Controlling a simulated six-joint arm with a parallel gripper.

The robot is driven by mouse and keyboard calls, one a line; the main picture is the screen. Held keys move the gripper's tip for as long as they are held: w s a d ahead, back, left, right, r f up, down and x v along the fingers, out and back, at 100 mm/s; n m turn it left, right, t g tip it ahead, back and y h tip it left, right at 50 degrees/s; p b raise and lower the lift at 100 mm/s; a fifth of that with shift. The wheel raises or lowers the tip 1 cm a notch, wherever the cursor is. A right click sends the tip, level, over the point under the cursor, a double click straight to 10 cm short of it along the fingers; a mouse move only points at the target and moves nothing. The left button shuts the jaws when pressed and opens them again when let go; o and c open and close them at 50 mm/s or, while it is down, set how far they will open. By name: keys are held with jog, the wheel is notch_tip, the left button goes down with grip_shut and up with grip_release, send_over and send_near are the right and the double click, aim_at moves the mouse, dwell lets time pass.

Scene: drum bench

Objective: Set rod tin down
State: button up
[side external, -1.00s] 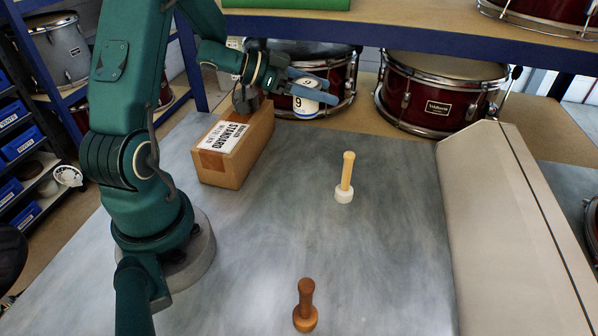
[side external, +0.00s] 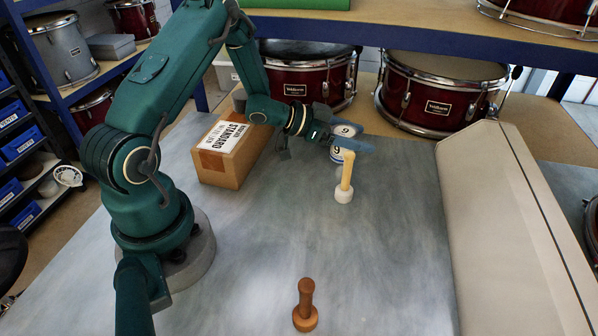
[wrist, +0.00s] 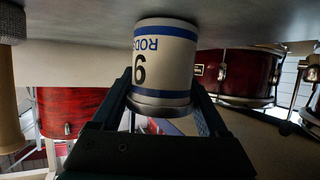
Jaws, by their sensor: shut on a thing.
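The rod tin (side external: 337,155) is white with blue bands and a number 9. My gripper (side external: 350,143) is shut on its sides, and the fingers hide its middle in the side view. In the wrist view, which is upside down, the tin (wrist: 164,60) sits upright between both fingers (wrist: 165,95), its base close to the grey bench top (wrist: 80,22). I cannot tell whether the base touches the bench. In the side view the tin is just behind the pale peg, which hides part of it.
The pale peg (side external: 346,172) on a white base stands very close in front of the tin. A brown peg (side external: 305,305) stands nearer the camera. A cardboard box (side external: 233,150) lies left of the tin. A beige cover (side external: 505,220) bounds the right; the bench between is clear.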

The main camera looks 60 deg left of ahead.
jog(key=shift+f, duration=0.15)
jog(key=o, duration=1.4)
jog(key=shift+o, duration=0.2)
